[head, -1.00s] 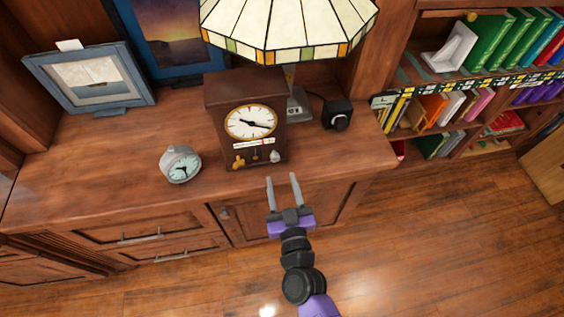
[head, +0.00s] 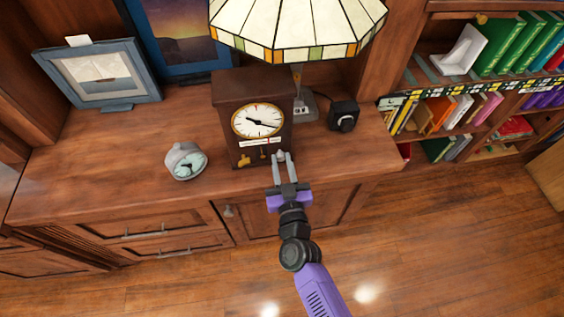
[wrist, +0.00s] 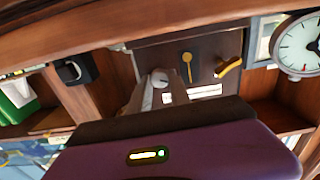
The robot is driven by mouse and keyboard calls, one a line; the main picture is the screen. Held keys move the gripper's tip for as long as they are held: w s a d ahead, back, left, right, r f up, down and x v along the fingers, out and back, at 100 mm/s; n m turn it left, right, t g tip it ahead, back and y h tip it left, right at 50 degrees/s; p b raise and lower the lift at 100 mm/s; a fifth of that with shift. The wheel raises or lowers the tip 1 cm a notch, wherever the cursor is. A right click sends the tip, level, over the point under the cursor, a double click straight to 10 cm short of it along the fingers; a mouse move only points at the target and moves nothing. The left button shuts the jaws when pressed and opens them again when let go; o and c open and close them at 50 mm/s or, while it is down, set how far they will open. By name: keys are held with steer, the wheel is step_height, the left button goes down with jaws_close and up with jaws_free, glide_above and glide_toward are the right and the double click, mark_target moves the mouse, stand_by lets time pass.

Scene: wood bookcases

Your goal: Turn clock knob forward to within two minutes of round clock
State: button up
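A dark wooden box clock (head: 223,117) stands on the cabinet top. Its white face (head: 257,120) has one hand toward the upper left and a longer one toward the right, slightly low. A silver knob (wrist: 159,79) sits at the clock's lower front, beside a gold pendulum-like piece (wrist: 187,66) and a gold key (wrist: 228,67). My gripper (head: 282,155) is at this knob, with its fingers close in on both sides of it and partly hiding it. The small grey round clock (head: 186,161) stands to the left; it also shows in the wrist view (wrist: 298,46). Its hands are too small to read surely.
A stained-glass lamp (head: 300,22) overhangs the box clock. A black box-like object (head: 343,115) stands to its right. A framed picture (head: 101,73) stands back left. The cabinet top (head: 130,165) is clear around the round clock. Bookshelves (head: 480,90) are at right.

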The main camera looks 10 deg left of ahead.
jaws_close()
steer(key=m, duration=0.6)
steer(key=shift+m, duration=0.3)
steer(key=m+b, duration=0.1)
steer(key=m, duration=0.2)
steer(key=shift+d+f+m, duration=0.1)
steer(key=shift+m, duration=0.2)
steer(key=shift+m+b, duration=0.3)
steer(key=shift+m, duration=1.4)
steer(key=o, duration=0.9)
jaws_free()
